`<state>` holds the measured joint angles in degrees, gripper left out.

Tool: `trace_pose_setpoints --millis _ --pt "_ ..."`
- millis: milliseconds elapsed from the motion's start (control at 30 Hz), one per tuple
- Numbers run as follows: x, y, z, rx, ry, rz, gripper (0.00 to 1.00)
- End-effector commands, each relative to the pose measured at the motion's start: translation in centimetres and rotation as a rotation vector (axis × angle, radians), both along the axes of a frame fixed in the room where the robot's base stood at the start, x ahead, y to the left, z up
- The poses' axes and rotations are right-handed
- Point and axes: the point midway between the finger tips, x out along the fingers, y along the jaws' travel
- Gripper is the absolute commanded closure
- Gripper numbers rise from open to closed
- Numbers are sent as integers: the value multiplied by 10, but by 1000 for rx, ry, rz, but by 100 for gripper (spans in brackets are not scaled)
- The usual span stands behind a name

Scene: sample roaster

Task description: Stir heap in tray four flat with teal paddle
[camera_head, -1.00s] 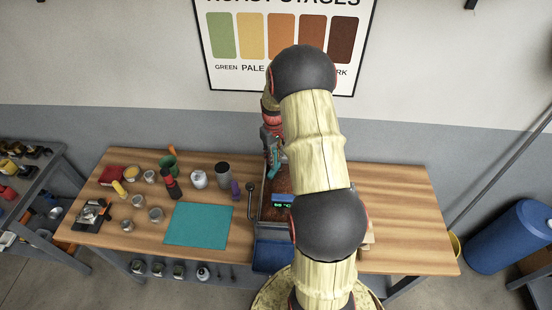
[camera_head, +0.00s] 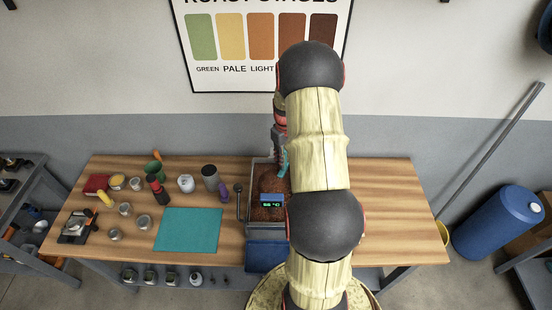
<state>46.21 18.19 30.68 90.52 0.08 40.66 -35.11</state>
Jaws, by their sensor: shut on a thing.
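A grey metal tray (camera_head: 253,178) sits at the middle of the wooden table, with brown beans (camera_head: 270,183) in it. Its right part is hidden behind my arm, and I cannot read a number on it. My gripper (camera_head: 279,143) is over the far part of the tray, partly covered by my arm. It is shut on the teal paddle (camera_head: 284,164), which points down toward the beans. I cannot tell whether its tip touches them. The beans' exact height is hard to judge.
A teal mat (camera_head: 188,229) lies left. Jars and bottles, including a dark cylinder (camera_head: 211,178), crowd the left table. The table's right side (camera_head: 390,210) is clear.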

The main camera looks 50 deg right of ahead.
Motion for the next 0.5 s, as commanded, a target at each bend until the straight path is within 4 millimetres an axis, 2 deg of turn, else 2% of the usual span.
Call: trace_pose_setpoints --millis 167,500 --pt "-6 -5 0 0 -1 -1 100" --pt "-1 -1 0 -1 -1 2 100"
